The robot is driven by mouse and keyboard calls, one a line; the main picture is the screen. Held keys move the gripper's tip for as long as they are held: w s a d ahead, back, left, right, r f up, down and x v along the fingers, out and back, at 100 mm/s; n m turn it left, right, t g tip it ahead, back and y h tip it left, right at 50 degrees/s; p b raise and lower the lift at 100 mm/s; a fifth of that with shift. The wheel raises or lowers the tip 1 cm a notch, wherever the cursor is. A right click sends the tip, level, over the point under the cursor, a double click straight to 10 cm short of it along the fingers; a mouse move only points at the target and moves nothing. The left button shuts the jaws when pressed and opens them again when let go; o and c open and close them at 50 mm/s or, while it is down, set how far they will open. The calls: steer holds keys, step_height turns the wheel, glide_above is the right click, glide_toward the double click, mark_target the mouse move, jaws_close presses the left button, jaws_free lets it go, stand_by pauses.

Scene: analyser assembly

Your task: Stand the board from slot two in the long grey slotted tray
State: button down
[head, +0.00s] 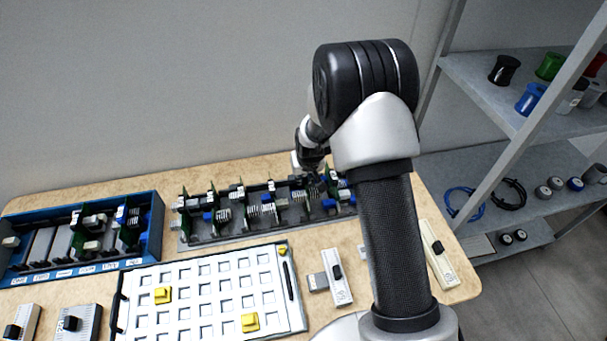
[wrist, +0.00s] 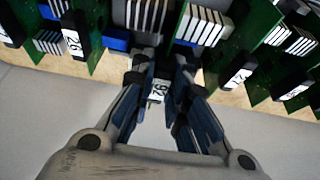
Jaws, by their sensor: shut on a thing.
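The long grey slotted tray (head: 200,243) lies along the back of the table, with several green boards standing in it. My gripper (head: 312,183) is over the right part of this tray, partly hidden by my arm. In the wrist view my gripper (wrist: 160,75) is shut on a board's dark end piece with a white number label (wrist: 157,91). Most of that board is hidden between the fingers. Green boards (wrist: 85,45) stand close on both sides. I cannot tell whether the held board is fully seated in its slot.
A blue rack (head: 157,225) with labelled slots, green boards and grey modules stands at the left. A white grid panel (head: 205,300) with yellow pieces lies in front. Small grey and white devices (head: 338,290) lie at the front right. A shelf unit (head: 490,85) stands at the right.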

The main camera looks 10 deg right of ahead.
steer(key=shift+f, duration=0.15)
stand_by(0.4)
steer(key=shift+f+b, duration=0.45)
steer(key=shift+b, duration=0.1)
stand_by(0.3)
steer(key=shift+f+b, duration=0.8)
steer(key=shift+f, duration=0.1)
steer(key=shift+f+b, duration=0.35)
steer(key=shift+f, duration=0.05)
stand_by(0.5)
steer(key=c, duration=1.5)
jaws_free()
